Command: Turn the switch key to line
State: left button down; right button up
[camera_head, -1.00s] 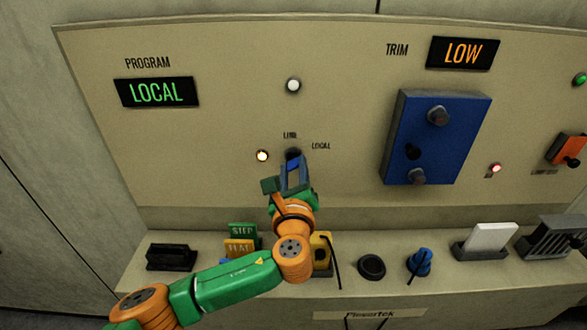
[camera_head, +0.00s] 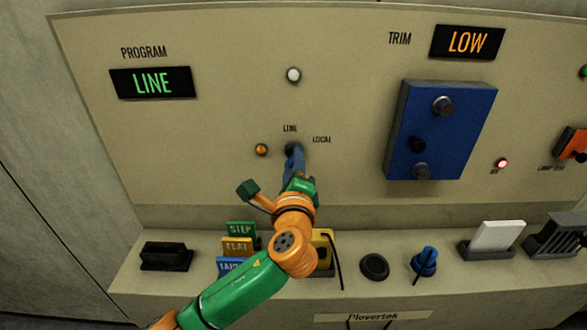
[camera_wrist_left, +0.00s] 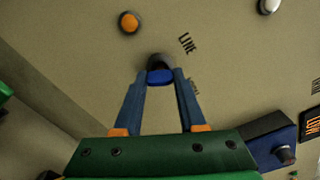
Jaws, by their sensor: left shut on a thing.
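The dark round switch (camera_head: 293,147) is on the beige panel below the LINE label (camera_head: 290,128) and left of the LOCAL label (camera_head: 322,140). My left gripper (camera_head: 294,163) is at the switch, its blue fingers shut on the key. In the left wrist view the blue key (camera_wrist_left: 160,77) sits between the two fingertips, in front of the black switch. The fingers partly hide the key in the head view. The PROGRAM display (camera_head: 152,83) reads LINE in green. My right gripper is not in view.
An amber lamp (camera_head: 261,149) is left of the switch, and a white button (camera_head: 294,75) above it. A blue box with knobs (camera_head: 455,130) projects from the panel at right. Several objects, including a blue knob (camera_head: 424,262), stand on the ledge below.

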pick_arm(q)
jog(key=n+b, duration=0.2)
jog(key=n, duration=0.3)
jog(key=shift+f, duration=0.1)
jog(key=shift+n, duration=0.3)
dwell(0.4)
jog(key=shift+c, duration=2.4)
grip_release()
jog(key=shift+s, duration=0.1)
jog(key=s+b, duration=0.2)
jog(key=s, duration=0.5)
jog(key=shift+w, duration=0.1)
